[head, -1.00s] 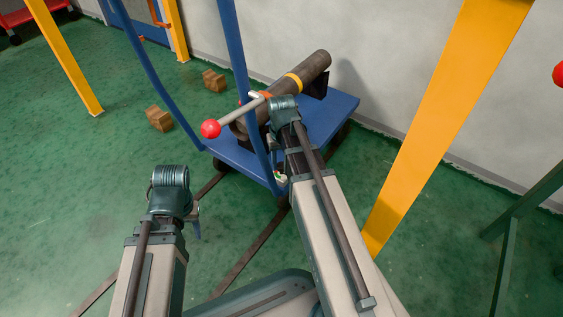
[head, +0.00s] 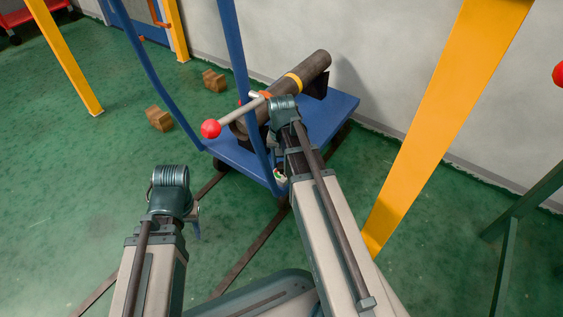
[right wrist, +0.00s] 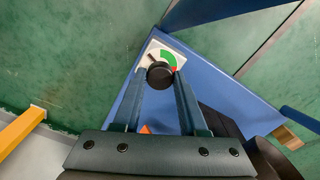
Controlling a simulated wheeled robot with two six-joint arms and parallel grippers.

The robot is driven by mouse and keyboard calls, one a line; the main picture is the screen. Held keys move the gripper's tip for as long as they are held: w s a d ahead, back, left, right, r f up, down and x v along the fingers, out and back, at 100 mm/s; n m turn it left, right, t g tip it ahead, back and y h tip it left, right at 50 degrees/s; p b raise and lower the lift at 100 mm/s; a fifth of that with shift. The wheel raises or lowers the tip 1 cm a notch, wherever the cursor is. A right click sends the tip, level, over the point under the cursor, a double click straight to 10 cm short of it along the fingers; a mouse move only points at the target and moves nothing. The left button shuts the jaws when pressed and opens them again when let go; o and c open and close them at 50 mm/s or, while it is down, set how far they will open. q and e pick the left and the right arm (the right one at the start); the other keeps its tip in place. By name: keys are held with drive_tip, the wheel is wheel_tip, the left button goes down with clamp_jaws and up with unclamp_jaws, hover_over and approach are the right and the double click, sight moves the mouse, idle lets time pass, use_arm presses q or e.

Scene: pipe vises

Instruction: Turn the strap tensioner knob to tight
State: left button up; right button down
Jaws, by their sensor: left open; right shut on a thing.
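The tensioner knob (right wrist: 160,77) is a round black knob on a small white plate with a dial (right wrist: 168,55). The dial has a green arc at upper right and a little red at its lower end. A dark pointer lies toward the upper left, off the green. My right gripper (right wrist: 161,74) is shut on the knob, one finger on each side. In the head view the dial plate (head: 281,177) shows at the cart's near edge, mostly hidden by my right arm. My left gripper (head: 196,226) is open and empty over the floor, away from the cart.
The blue cart (head: 335,107) carries a dark pipe (head: 313,68) with a yellow band and a grey lever with a red ball (head: 211,129). Blue uprights rise beside my right arm. A yellow post (head: 440,120) stands right. Wooden blocks (head: 159,119) lie on the open green floor.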

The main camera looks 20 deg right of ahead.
sight(281, 165)
drive_tip(key=shift+c, duration=2.2)
unclamp_jaws()
drive_tip(key=shift+r, duration=0.15)
wheel_tip(281, 165, up, 14)
drive_tip(key=p, duration=1.3)
drive_tip(key=shift+f+p, duration=0.25)
drive_tip(key=shift+p, duration=0.15)
